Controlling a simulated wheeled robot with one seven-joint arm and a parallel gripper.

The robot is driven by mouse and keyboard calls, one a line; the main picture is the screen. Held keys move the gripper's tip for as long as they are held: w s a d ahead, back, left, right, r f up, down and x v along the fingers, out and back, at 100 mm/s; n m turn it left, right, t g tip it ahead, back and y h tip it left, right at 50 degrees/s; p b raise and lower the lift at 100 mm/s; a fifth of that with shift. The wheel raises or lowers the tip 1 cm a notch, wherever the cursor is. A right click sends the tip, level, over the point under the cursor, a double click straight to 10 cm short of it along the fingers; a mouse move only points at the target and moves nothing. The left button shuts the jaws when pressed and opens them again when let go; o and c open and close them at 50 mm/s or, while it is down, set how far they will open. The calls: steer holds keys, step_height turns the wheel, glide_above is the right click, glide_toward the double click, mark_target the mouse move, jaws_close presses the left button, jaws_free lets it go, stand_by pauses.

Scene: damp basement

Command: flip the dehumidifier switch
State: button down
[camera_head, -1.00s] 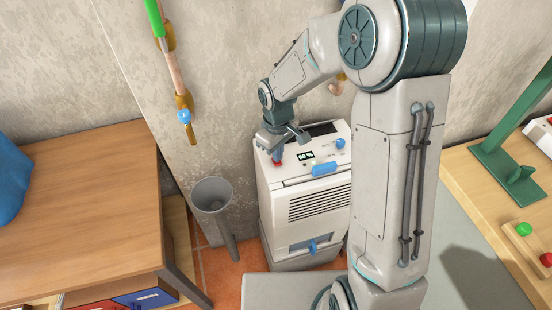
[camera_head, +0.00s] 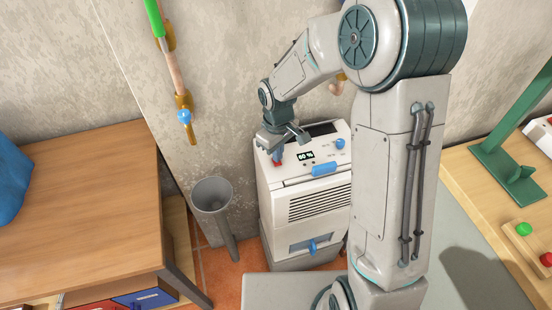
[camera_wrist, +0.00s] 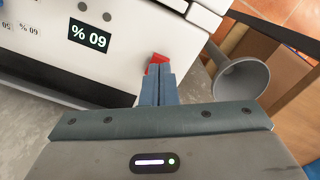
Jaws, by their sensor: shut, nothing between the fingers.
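The white dehumidifier (camera_head: 318,203) stands against the wall in the head view. Its top panel has a lit display (camera_head: 305,156) reading 60 %. In the wrist view the display (camera_wrist: 90,36) appears upside down. A red switch (camera_wrist: 156,60) sits on the panel near its edge; it also shows in the head view (camera_head: 278,163), partly hidden by my gripper. My gripper (camera_wrist: 158,75) is shut and empty. Its fingertips are right at the red switch and cover part of it. I cannot tell whether they touch it, or which way it is set.
A blue knob (camera_head: 340,144) and a blue handle (camera_head: 324,169) are on the dehumidifier. A grey funnel-topped pipe (camera_head: 212,194) stands left of it. A wooden table (camera_head: 80,205) is at the left, a workbench (camera_head: 470,180) at the right.

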steer(key=shift+f+b, duration=0.75)
steer(key=shift+f, duration=0.2)
stand_by(0.4)
steer(key=shift+r, duration=0.1)
step_height(320, 180, up, 7)
steer(key=p, duration=0.5)
steer(key=shift+f, duration=0.2)
steer(key=shift+r, duration=0.15)
steer(key=shift+d+r, duration=0.1)
steer(key=shift+r, duration=0.05)
steer(key=s+d+r+m+t, duration=0.1)
steer(key=s+d+r+m, duration=0.3)
steer(key=s, duration=0.5)
steer(key=s+d+r+m+t, duration=0.2)
steer(key=s+d+r+m, duration=0.3)
steer(key=s+d+r, duration=0.4)
steer(key=shift+s+d+r, duration=0.2)
steer(key=shift+r, duration=0.5)
